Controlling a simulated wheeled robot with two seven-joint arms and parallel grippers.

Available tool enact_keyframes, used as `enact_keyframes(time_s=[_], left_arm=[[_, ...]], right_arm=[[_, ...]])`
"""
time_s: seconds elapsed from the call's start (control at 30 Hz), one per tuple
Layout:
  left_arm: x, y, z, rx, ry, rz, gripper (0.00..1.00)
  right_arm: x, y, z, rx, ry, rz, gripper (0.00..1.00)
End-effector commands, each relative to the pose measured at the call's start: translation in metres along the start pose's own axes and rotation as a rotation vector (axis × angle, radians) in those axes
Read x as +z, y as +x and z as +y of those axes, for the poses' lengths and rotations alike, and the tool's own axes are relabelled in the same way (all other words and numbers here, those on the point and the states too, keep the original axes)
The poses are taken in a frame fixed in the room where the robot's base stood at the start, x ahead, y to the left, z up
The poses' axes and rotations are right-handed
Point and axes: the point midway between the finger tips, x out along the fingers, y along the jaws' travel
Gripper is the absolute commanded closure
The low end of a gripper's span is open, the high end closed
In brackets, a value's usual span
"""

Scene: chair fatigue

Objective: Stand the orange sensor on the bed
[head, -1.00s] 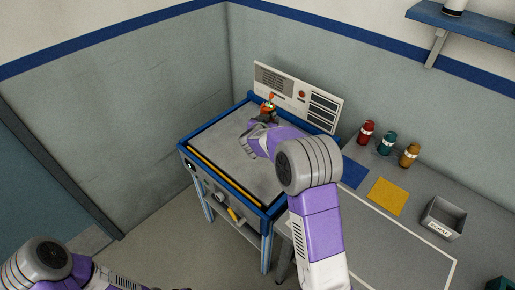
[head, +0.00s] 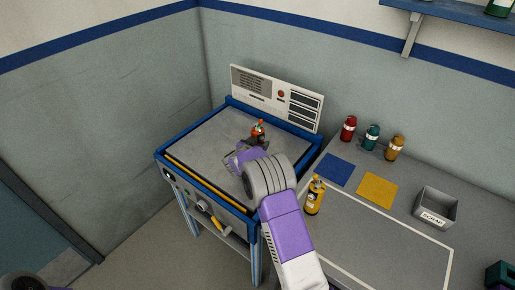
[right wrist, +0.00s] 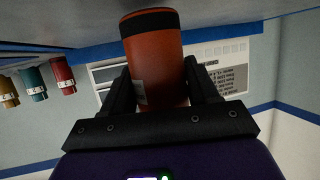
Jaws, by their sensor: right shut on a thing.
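The orange sensor (head: 258,134) is a small orange cylinder with a dark band, over the bed towards its back right. My right gripper (head: 248,152) is shut on it from the front. In the right wrist view the orange sensor (right wrist: 157,62) stands nearly upright between the two fingers (right wrist: 158,92), in an upside-down picture. Its dark-banded end is close to the grey bed surface; I cannot tell whether they touch. The bed (head: 205,143) is a grey plate in a blue frame with a yellow front strip. My left gripper is out of view.
A panel (head: 276,95) stands behind the bed. On the right bench are red (head: 348,128), teal (head: 372,137) and ochre (head: 394,148) bottles, a yellow bottle (head: 315,197), blue (head: 336,169) and yellow (head: 377,190) squares and a scrap bin (head: 437,208). The bed's left part is clear.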

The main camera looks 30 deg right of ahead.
Motion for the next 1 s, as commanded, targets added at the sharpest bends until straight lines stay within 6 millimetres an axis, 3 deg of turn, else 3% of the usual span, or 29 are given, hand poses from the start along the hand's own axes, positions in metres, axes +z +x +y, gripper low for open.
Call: enact_keyframes(time_s=[0.43,0.47,0.6,1.0], left_arm=[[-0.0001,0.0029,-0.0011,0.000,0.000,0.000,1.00],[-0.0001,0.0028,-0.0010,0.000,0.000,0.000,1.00],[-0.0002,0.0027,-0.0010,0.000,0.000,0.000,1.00],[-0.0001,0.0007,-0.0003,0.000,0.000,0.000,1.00]], right_arm=[[0.0084,0.0041,0.0001,0.000,0.000,0.003,0.75],[0.0082,0.0039,0.0001,0.000,0.000,0.002,0.36],[0.0080,0.0038,0.0001,0.000,0.001,0.002,0.15],[0.0039,-0.0030,-0.0004,-0.001,0.001,0.001,0.15]])
